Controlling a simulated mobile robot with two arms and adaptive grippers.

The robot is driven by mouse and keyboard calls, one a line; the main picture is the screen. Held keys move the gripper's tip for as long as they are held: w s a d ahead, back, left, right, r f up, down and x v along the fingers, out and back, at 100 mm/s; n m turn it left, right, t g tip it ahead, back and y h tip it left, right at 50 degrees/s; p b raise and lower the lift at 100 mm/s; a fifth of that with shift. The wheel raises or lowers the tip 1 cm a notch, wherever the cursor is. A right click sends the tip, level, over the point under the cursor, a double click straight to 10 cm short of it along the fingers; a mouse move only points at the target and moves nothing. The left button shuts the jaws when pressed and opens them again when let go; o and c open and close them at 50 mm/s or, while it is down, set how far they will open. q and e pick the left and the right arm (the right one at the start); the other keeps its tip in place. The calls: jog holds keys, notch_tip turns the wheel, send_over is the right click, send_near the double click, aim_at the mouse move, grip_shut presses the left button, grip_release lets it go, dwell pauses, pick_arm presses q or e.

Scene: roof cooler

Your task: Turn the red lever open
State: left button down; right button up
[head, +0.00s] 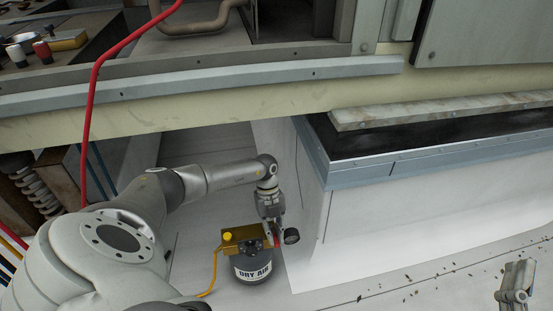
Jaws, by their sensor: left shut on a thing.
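The red lever (276,240) shows as a small strip of red at the right side of a brass-coloured block (245,238). The block sits on top of a dark canister labelled "DRY AIR" (253,268). My left gripper (274,230) comes down from above and is shut on the red lever, hiding most of it. How far the lever is turned cannot be told. A yellow knob (227,236) stands on the block's left end.
A yellow hose (213,272) runs from the block's left. A grey-edged unit (410,165) stands to the right. A red hose (90,110) hangs at left.

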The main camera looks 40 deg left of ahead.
pick_arm(q)
jog(key=shift+s+a+m, duration=0.1)
jog(key=shift+m, duration=0.2)
dwell(0.4)
jog(key=c, duration=1.4)
grip_release()
jog(key=shift+r, duration=0.1)
jog(key=v, duration=0.7)
jog(key=shift+r, duration=0.15)
